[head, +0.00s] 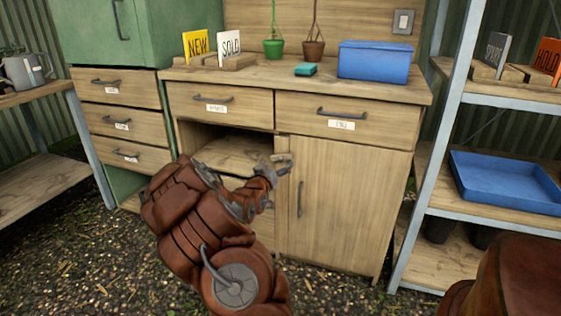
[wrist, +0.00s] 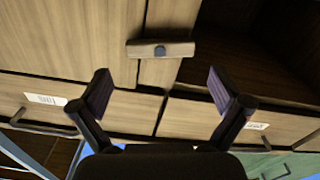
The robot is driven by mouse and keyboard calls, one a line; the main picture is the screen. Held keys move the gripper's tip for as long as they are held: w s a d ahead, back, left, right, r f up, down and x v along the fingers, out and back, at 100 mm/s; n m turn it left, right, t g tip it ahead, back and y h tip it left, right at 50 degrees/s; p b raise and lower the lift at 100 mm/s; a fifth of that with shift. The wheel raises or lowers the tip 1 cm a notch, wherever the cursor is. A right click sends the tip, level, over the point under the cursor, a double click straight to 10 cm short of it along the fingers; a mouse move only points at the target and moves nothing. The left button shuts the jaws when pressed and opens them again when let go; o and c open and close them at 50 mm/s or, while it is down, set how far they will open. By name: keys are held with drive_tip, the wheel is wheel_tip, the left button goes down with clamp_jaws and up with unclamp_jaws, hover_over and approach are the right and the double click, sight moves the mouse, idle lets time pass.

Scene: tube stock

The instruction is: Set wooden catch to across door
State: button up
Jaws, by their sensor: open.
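The wooden catch (wrist: 174,49) is a short wooden bar with a dark round pivot, seen in the wrist view. It lies level on the post between the door (wrist: 70,40) and the open compartment (wrist: 250,50). One end reaches over the seam onto the door's edge. The door also shows in the head view (head: 345,200), shut, with a dark upright handle. My gripper (wrist: 160,85) is open and empty, fingers spread to either side below the catch in the wrist picture, apart from it. In the head view my gripper (head: 281,168) is in front of the post and partly hides the catch area.
Drawers (head: 340,124) with dark handles lie above the door. The bench top holds a blue bin (head: 374,62), a teal sponge (head: 305,69) and sign cards. A shelf rack with a blue tray (head: 505,182) stands at right. The gravel floor in front is partly clear.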

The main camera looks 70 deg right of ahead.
sight(281, 157)
drive_tip(key=shift+w+d+b, duration=0.15)
drive_tip(key=shift+d+b, duration=0.45)
drive_tip(key=shift+d, duration=1.9)
drive_tip(key=c, duration=0.9)
drive_tip(key=shift+o, duration=0.2)
